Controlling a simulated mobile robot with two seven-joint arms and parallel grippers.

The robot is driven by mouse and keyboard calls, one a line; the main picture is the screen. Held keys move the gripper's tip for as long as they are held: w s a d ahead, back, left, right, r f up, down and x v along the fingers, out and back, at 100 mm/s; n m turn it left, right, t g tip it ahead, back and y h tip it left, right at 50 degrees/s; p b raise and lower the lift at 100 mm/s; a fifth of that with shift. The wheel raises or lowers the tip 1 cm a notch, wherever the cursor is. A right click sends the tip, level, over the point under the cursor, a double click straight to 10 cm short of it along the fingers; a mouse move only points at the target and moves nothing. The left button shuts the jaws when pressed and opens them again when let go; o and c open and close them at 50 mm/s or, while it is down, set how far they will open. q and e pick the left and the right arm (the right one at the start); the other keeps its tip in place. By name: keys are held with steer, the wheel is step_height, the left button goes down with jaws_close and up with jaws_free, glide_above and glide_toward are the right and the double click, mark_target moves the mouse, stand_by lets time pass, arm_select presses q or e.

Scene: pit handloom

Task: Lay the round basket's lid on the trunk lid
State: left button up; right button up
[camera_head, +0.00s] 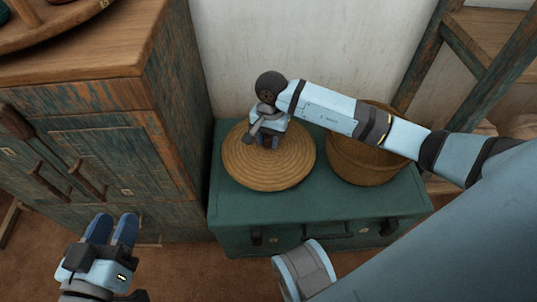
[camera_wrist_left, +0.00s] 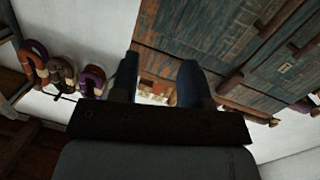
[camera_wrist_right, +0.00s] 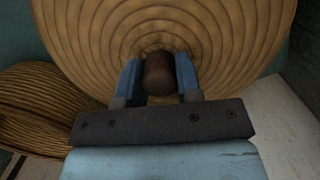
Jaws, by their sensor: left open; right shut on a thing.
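The round basket's lid (camera_head: 255,172) is a coiled straw disc over the left part of the green trunk lid (camera_head: 325,188). My right gripper (camera_head: 268,142) is over the lid's middle. In the right wrist view my right gripper (camera_wrist_right: 158,80) is shut on the lid's dark brown knob (camera_wrist_right: 159,73), with the coiled lid (camera_wrist_right: 215,35) behind it. I cannot tell whether the lid touches the trunk. The round basket (camera_head: 365,165) stands on the trunk's right part, partly hidden by my right arm. My left gripper (camera_head: 112,230) is open and empty, at the lower left, away from the trunk.
A worn wooden cabinet (camera_head: 100,130) stands left of the trunk. A white wall (camera_head: 310,50) is behind, and a wooden frame (camera_head: 420,60) is at the right. In the left wrist view, several coloured yarn hanks (camera_wrist_left: 62,75) hang by a wall.

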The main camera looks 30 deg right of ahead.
mark_target(268, 151)
steer(key=shift+f, duration=0.8)
step_height(268, 151, down, 4)
steer(key=shift+f+b, duration=0.1)
steer(key=shift+b, duration=0.9)
steer(key=o, duration=1)
steer(key=shift+f, duration=0.1)
arm_select(q)
steer(key=shift+w+a+r+m+t, duration=0.1)
steer(key=shift+w+a+m+t, duration=0.4)
steer(key=shift+m, duration=0.3)
steer(key=shift+w+d, duration=0.1)
